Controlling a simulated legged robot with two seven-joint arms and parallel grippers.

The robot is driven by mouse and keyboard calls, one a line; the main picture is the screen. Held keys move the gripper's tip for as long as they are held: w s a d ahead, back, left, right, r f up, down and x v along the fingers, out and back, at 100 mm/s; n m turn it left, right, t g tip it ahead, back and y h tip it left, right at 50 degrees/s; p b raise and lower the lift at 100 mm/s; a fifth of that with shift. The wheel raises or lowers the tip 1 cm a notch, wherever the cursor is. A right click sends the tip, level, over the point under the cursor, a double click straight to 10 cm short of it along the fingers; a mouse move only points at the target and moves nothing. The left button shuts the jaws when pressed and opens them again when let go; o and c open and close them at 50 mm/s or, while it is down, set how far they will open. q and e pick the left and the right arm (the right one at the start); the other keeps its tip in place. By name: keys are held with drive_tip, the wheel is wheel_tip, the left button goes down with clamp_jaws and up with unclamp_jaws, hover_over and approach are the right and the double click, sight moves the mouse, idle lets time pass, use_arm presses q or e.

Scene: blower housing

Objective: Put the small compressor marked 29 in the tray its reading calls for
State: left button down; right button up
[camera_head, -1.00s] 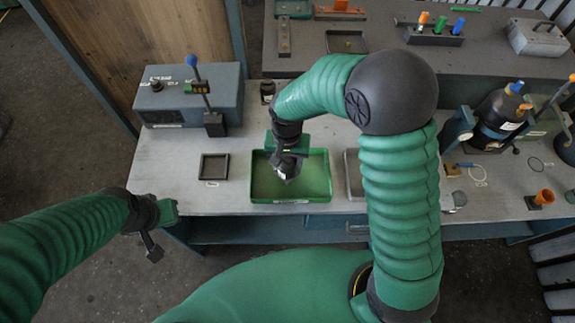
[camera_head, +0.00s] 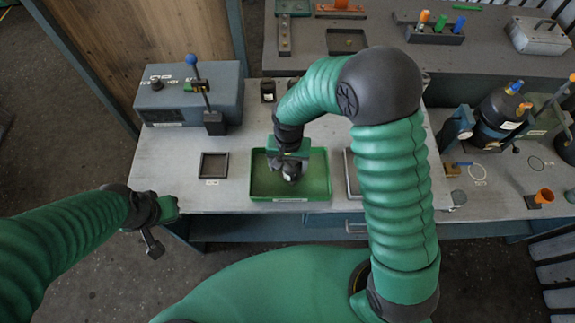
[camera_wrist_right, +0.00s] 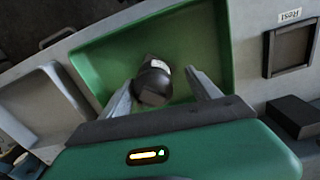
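The small compressor (camera_wrist_right: 154,80), a dark rounded body with a pale label, is in the green tray (camera_wrist_right: 205,30). Its number cannot be read. In the head view the compressor (camera_head: 291,173) shows under my right gripper (camera_head: 290,163), over the middle of the green tray (camera_head: 318,188). In the right wrist view my right gripper (camera_wrist_right: 160,88) has its fingers spread on either side of the compressor, with gaps visible. My left gripper (camera_head: 155,240) hangs off the bench's front left; its finger opening is unclear.
A grey tray (camera_head: 349,178), partly hidden by my right arm, stands right of the green one. A small dark tray (camera_head: 214,166), labelled "Rest" in the wrist view, lies left. A blue-grey tester box (camera_head: 170,100) with a lever stands behind. Bottles and an orange cup (camera_head: 544,196) are at right.

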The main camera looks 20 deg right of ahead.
drive_tip(key=r, duration=1)
drive_tip(key=shift+s+d+r, duration=0.1)
drive_tip(key=shift+d+r, duration=0.2)
drive_tip(key=shift+r, duration=0.1)
drive_tip(key=s+d+f+n+t, duration=0.1)
drive_tip(key=s+d+n, duration=0.3)
drive_tip(key=s, duration=0.5)
drive_tip(key=shift+s+d+f+t, duration=0.25)
drive_tip(key=shift+d+t, duration=0.55)
drive_tip(key=shift+d, duration=0.4)
drive_tip(key=shift+d, duration=0.15)
